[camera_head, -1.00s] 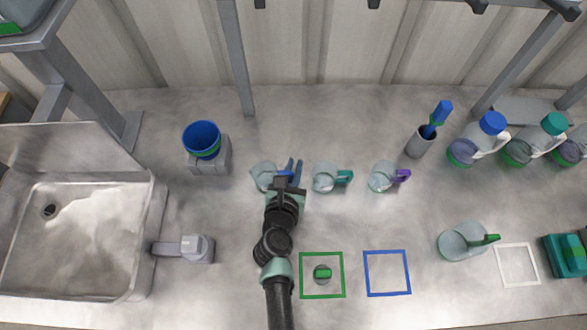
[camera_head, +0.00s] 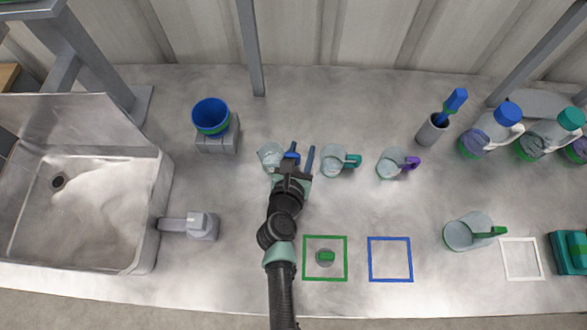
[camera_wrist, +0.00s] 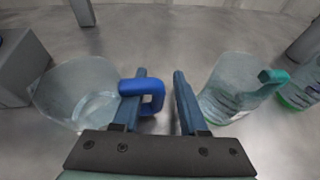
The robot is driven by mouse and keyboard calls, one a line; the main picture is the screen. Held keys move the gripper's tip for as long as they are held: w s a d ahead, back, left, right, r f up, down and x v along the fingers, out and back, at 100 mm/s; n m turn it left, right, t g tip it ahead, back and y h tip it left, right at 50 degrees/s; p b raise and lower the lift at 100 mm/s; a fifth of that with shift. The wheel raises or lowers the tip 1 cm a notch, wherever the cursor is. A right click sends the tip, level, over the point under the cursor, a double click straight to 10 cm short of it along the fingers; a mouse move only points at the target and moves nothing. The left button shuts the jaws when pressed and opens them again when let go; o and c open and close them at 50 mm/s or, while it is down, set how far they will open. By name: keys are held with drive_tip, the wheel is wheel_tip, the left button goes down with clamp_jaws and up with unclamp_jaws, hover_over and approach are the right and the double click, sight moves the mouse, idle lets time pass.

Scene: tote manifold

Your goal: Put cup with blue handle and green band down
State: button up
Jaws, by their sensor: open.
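The clear cup with the blue handle (camera_head: 269,157) stands upright on the steel counter; it also fills the left of the wrist view (camera_wrist: 78,88). Its green band is hard to make out. My gripper (camera_head: 301,157) is open at the cup's right side. In the wrist view the blue handle (camera_wrist: 155,91) overlaps my left finger and reaches into the gap between the fingers (camera_wrist: 160,95). My right finger stands clear of the handle. I cannot tell whether the left finger touches it.
A teal-handled cup (camera_head: 336,160) stands close to the right of my gripper, with a purple-handled cup (camera_head: 392,164) beyond. A blue cup (camera_head: 211,115) sits on a grey block (camera_head: 217,140) behind left. Green (camera_head: 345,262) and blue (camera_head: 390,280) square outlines mark the front counter.

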drive_tip(key=v, duration=1.2)
drive_tip(key=shift+s+a+r, duration=0.1)
drive_tip(key=shift+a+r, duration=0.05)
drive_tip(key=shift+a, duration=0.05)
drive_tip(key=w+a+r+n+t+y, duration=0.1)
drive_tip(key=w+r+n+t, duration=0.3)
drive_tip(key=r, duration=0.6)
drive_tip(key=w+a+r+n+t+y, duration=0.15)
drive_tip(key=w+r+n, duration=0.35)
drive_tip(key=r, duration=0.6)
wheel_tip(320, 180, up, 22)
drive_tip(key=w+a+n+t+y, duration=0.1)
drive_tip(key=a+n+t+y, duration=0.35)
drive_tip(key=n, duration=0.95)
drive_tip(key=s+d+r+n+t+h, duration=0.1)
drive_tip(key=s+d+r+n, duration=0.1)
drive_tip(key=r+n, duration=0.3)
drive_tip(key=s+d+r+n+t+h, duration=0.1)
drive_tip(key=s+d+r+n+h, duration=0.1)
drive_tip(key=r, duration=0.8)
drive_tip(key=s+d+r+n+t+h, duration=0.1)
drive_tip(key=s+d+r+n+t, duration=0.1)
drive_tip(key=s+d+r+n, duration=0.2)
wheel_tip(320, 180, up, 3)
drive_tip(key=d+n, duration=0.1)
drive_tip(key=n, duration=0.3)
drive_tip(key=shift+r, duration=0.25)
drive_tip(key=shift+s, duration=0.1)
drive_tip(key=shift+c, duration=0.3)
